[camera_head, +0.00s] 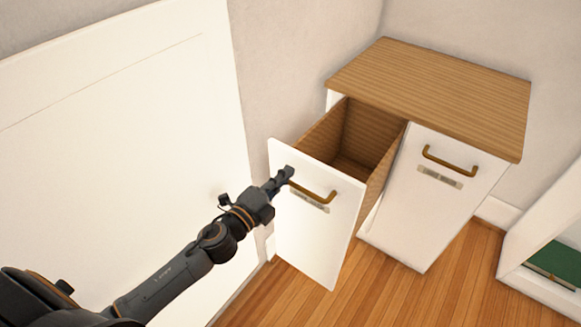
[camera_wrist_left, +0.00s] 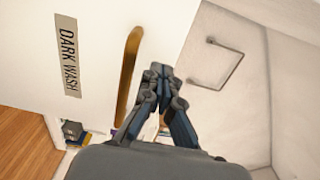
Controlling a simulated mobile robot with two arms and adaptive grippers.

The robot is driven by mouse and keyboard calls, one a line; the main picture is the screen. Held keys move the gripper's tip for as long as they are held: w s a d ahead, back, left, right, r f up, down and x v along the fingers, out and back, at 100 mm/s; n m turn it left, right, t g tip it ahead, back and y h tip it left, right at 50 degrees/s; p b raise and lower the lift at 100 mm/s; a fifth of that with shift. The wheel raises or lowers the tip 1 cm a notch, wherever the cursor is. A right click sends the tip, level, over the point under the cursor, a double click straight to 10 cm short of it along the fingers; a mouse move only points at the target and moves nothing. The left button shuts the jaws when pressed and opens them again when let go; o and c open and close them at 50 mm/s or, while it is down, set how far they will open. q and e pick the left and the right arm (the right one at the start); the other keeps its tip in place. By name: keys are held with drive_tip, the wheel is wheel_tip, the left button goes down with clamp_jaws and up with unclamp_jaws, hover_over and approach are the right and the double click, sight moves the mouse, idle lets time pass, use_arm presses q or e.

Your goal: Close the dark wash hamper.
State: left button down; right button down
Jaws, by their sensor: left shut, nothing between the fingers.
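The dark wash hamper (camera_head: 318,240) is the left pull-out of a white cabinet with a wooden top. It stands open, pulled well out, and its wood-lined inside looks empty. Its white front carries a brass handle (camera_head: 318,194) and a label, which reads DARK WASH in the left wrist view (camera_wrist_left: 67,55). My left gripper (camera_head: 284,177) is shut and empty. It is at the front's upper left, close to the left end of the handle. In the left wrist view the gripper (camera_wrist_left: 158,75) is beside the brass handle (camera_wrist_left: 130,75), not around it; I cannot tell whether it touches the front. My right gripper is not in view.
The cabinet's wooden top (camera_head: 440,90) is bare. The right-hand front (camera_head: 430,205) is closed, with its own brass handle and label. A large white panel (camera_head: 130,130) stands at the left. A white unit with a green item (camera_head: 560,262) is at the right. The wooden floor between is clear.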

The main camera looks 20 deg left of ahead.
use_arm(q)
drive_tip(key=shift+x, duration=1.35)
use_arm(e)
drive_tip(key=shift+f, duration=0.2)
use_arm(q)
drive_tip(key=shift+w, duration=0.1)
